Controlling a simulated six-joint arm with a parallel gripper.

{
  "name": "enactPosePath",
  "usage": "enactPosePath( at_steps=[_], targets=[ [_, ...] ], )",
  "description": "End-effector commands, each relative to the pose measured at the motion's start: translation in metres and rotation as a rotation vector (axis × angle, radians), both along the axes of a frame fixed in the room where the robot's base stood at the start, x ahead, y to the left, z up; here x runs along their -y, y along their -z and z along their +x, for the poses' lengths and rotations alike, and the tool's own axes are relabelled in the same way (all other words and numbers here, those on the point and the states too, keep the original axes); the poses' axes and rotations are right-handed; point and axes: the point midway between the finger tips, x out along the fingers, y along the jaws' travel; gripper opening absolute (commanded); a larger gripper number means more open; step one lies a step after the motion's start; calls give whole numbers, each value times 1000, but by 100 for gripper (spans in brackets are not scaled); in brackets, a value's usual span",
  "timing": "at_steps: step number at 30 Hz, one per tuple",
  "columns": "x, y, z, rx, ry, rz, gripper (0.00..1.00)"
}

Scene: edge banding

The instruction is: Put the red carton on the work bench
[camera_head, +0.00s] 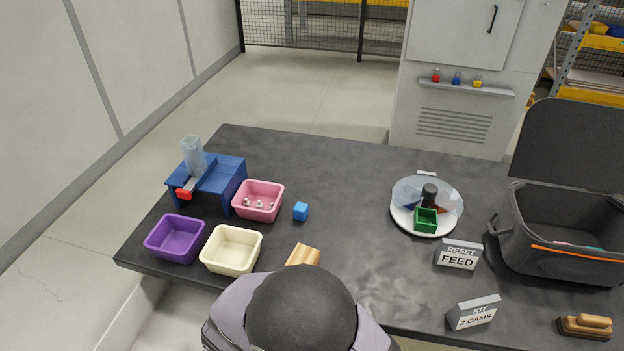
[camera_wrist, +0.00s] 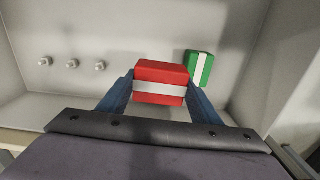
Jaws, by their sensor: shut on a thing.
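My gripper (camera_wrist: 160,92) shows in the wrist view with its two blue fingers shut on the sides of a red carton (camera_wrist: 161,72) with a white band. A green carton (camera_wrist: 199,69) with a white stripe stands behind it to the right, against a pale grey surface. The work bench (camera_head: 335,180), a dark grey table, fills the middle of the head view. Neither carton nor my gripper shows in the head view; only a dark rounded part of my arm is at its bottom edge.
The back middle is clear.

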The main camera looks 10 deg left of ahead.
Motion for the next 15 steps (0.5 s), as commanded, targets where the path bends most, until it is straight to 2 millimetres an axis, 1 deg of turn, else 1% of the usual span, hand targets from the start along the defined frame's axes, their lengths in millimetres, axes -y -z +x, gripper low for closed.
enactPosePath(
  at_steps=[5, 8, 15],
  targets=[
    [11, -10, 10, 0, 172, 2, 35],
    [22, -17, 19, 0, 336, 2, 35],
    [53, -41, 37, 1, 837, 2, 35]
  ],
)
